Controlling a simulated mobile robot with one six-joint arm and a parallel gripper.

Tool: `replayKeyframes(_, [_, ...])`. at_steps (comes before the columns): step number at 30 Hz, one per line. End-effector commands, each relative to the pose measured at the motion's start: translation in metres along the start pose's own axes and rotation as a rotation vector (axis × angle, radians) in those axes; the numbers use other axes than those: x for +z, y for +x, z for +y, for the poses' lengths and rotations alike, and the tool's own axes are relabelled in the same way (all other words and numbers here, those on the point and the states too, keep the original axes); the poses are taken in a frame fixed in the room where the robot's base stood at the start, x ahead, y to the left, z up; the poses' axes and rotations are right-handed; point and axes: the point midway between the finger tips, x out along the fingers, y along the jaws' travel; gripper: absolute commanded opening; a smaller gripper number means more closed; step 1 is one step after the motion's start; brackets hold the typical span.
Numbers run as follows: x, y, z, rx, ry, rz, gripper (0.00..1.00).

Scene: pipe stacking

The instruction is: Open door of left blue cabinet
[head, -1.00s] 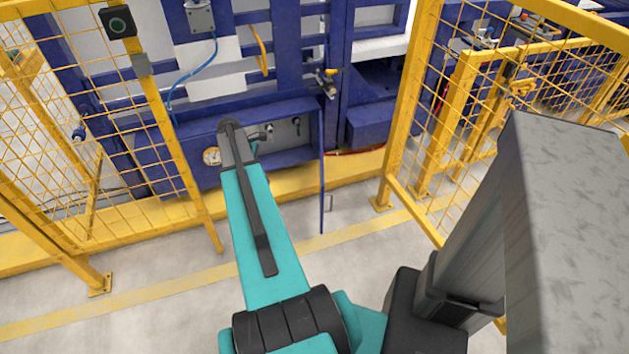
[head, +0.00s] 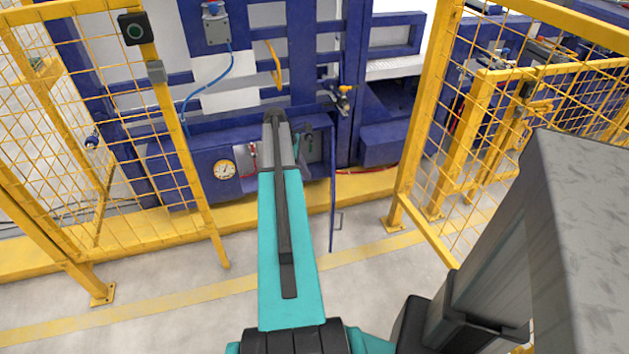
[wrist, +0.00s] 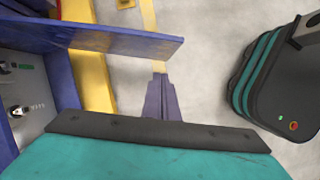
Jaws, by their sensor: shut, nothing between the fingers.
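The blue cabinet (head: 205,160) stands low against the blue machine, its front open, with a round gauge (head: 224,169) and valves inside. In the wrist view the door (wrist: 125,40) is a blue panel reaching out from the cabinet interior (wrist: 22,95). My gripper (wrist: 160,80) is shut and empty, on the cabinet side of the door. I cannot tell whether it touches the door. In the head view my arm hides the fingertips.
Yellow mesh fences stand left (head: 100,130) and right (head: 425,130) of the cabinet. A yellow beam (head: 245,212) runs along the floor under it. Grey floor (head: 180,250) in front is clear. My own base shows at the right of the wrist view.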

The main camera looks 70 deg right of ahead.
Motion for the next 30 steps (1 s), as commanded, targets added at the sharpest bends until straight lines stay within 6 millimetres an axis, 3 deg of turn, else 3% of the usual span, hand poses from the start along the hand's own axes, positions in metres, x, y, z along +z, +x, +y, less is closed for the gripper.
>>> replayKeyframes(8, [0.000, 0.029, 0.000, -0.002, 0.000, 0.000, 0.00])
replayKeyframes(23, [0.001, 0.100, 0.000, -0.002, 0.001, 0.000, 0.00])
replayKeyframes(30, [0.029, 0.107, -0.001, -0.001, 0.003, 0.000, 0.00])
